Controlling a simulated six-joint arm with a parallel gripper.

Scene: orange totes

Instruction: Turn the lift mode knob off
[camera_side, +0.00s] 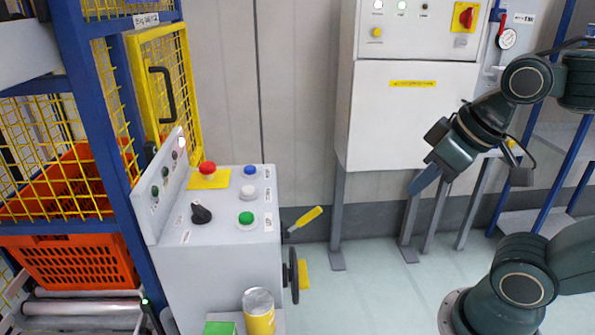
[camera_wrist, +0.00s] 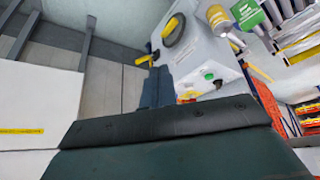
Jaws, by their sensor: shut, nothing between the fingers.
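A black knob (camera_side: 201,213) sits on the grey control console (camera_side: 225,265) at the left, in front of the red button and left of the green button; I cannot read its label. In the side view my gripper (camera_side: 412,190) is well to the right of the console, in front of the white cabinet, pointing down and left. Its fingers are together with nothing between them. In the wrist view the fingers (camera_wrist: 155,75) point toward the console (camera_wrist: 200,50), which appears tilted.
The console also carries a red button (camera_side: 208,168), a blue button (camera_side: 250,170) and a green button (camera_side: 246,218). A yellow-handled lever (camera_side: 306,219) and a black handwheel (camera_side: 293,275) stick out of its right side. Orange totes (camera_side: 75,262) stand behind blue posts at left.

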